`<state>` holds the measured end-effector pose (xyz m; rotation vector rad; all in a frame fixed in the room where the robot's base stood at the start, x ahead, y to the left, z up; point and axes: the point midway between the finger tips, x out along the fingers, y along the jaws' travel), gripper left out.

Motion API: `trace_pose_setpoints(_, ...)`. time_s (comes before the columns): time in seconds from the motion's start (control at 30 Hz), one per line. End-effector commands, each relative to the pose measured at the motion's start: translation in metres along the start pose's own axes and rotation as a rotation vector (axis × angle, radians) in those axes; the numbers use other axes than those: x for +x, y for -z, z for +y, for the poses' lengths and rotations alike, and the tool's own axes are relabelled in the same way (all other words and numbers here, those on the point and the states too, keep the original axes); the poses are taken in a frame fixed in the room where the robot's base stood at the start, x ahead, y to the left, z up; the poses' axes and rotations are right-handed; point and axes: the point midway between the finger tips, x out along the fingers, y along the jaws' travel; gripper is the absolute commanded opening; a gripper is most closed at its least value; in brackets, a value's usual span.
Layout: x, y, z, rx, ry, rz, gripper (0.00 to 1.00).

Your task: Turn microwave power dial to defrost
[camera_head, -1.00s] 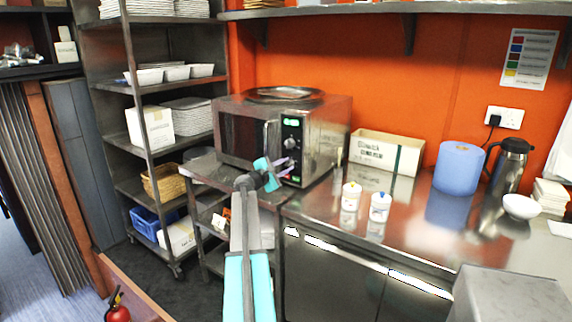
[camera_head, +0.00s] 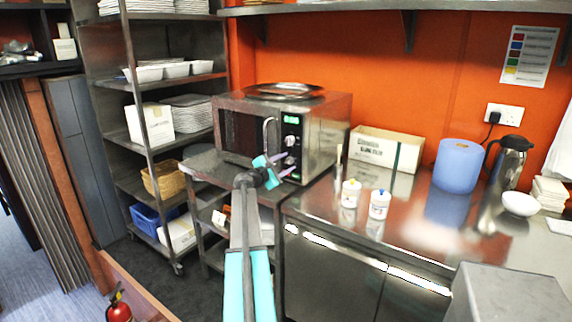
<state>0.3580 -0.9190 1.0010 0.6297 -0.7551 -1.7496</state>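The microwave (camera_head: 325,130) is a steel box standing on a metal trolley, with a dark door window at left and a vertical handle. Its black control panel (camera_head: 291,130) has a green lit display at the top and round dials (camera_head: 290,141) below it. My gripper (camera_head: 282,166) is in front of the lower part of the panel, with its purple fingertips at the lower dial. The fingers partly hide that dial, so I cannot tell its setting or whether they touch it. The gap between the fingertips is too small to judge.
A metal trolley (camera_head: 205,165) holds the microwave. A tall rack (camera_head: 108,90) stands left. A metal tray (camera_head: 284,90) lies on the microwave.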

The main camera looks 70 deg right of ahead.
Motion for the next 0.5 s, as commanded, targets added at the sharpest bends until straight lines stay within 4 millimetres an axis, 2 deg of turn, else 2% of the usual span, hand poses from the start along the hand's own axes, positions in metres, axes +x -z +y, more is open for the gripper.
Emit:
trace_pose_setpoints(0.27, -0.003, 0.000, 0.001, 0.000, -0.002, 0.001, 0.43)
trace_pose_setpoints(0.5, -0.021, 0.000, 0.000, 0.000, -0.003, 0.002, 0.43)
